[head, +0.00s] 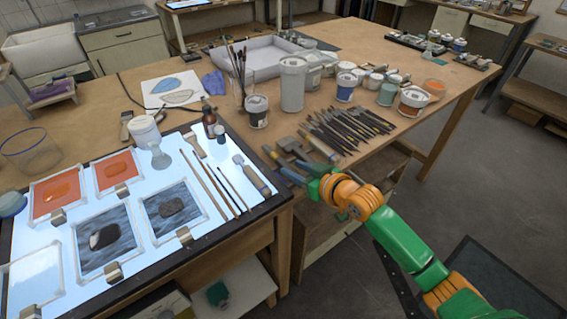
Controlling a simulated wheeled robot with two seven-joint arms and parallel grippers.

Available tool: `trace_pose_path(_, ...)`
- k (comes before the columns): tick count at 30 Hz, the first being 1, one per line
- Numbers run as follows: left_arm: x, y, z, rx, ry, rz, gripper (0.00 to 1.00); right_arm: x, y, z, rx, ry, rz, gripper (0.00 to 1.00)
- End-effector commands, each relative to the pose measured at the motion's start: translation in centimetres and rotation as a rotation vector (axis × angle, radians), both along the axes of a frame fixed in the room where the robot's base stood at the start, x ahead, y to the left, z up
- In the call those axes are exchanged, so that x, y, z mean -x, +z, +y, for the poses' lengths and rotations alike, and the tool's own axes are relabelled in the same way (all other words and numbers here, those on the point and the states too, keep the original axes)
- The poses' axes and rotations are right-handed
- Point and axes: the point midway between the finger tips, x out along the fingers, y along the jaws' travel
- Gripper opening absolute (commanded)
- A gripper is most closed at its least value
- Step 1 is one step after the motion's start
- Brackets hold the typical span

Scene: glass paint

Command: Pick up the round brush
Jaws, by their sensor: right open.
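Several long thin brushes lie on the lit glass panel, among them a brown-handled thin brush (205,180) and a dark slim brush (233,188). I cannot tell for sure which is the round brush. A wide flat brush (194,145) and a broad-bladed tool (251,175) lie beside them. My right gripper (277,163) is open, at the panel's right edge, to the right of these brushes and apart from them. It partly covers the tools behind it. My left gripper is not in view.
A dense row of dark brushes and tools (347,129) lies on the wooden table (420,135). A glass jar of upright brushes (240,95), a tall white container (292,84) and paint pots stand behind. Framed glass pieces (108,238) cover the panel's left part.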

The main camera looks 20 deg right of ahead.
Motion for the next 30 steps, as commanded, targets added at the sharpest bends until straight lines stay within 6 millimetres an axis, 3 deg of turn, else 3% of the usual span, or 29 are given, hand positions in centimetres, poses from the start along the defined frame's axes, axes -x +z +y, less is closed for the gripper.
trace_pose_path(6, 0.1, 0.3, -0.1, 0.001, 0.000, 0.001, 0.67, -2.7, -1.2, 1.1, 0.000, -0.001, 0.000, 0.42)
trace_pose_path(13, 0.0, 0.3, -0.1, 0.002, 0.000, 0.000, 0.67, -2.9, -1.3, 1.2, 0.001, -0.001, -0.001, 0.42)
trace_pose_path(18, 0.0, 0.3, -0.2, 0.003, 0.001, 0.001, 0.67, -2.9, -1.3, 1.1, 0.001, -0.001, -0.001, 0.00)
trace_pose_path(30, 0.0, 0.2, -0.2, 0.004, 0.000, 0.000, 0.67, -2.9, -0.9, 1.1, 0.001, 0.000, -0.003, 0.00)
